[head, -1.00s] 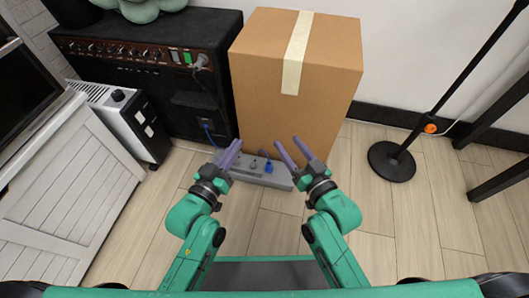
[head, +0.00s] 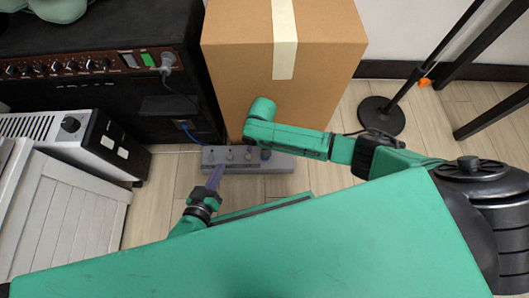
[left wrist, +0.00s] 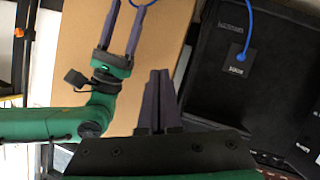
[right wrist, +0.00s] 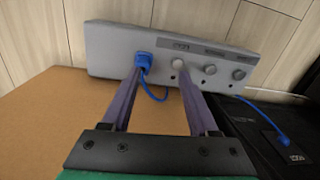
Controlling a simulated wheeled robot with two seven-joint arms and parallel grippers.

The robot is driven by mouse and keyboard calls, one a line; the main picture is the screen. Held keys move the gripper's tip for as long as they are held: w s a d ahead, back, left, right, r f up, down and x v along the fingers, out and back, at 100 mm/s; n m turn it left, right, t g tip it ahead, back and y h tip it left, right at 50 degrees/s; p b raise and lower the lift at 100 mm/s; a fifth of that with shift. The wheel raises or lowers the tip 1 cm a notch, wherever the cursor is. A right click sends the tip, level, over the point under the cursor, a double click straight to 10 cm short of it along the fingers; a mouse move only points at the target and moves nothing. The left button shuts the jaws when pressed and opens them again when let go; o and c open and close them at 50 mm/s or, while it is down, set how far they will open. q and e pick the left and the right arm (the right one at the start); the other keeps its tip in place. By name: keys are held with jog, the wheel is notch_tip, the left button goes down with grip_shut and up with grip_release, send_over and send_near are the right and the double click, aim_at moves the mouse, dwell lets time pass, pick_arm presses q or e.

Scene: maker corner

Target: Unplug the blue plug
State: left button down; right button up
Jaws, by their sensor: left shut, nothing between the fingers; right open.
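The arm hides this gripper in the head view. My left gripper (head: 217,172) is shut and empty, left of the blue plug near the strip's front.
A cardboard box (head: 240,60) stands behind the strip. A black amplifier (head: 90,110) with a blue cable is to the left, beside a white heater (head: 40,128). A stand's round base (head: 381,116) is at the right. Some floor is clear left of the strip.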

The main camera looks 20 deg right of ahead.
jog(key=d, duration=0.1)
jog(key=w+d, duration=0.1)
jog(key=m, duration=0.1)
jog(key=shift+w+d+f+h, duration=0.25)
jog(key=shift+d+h, duration=0.15)
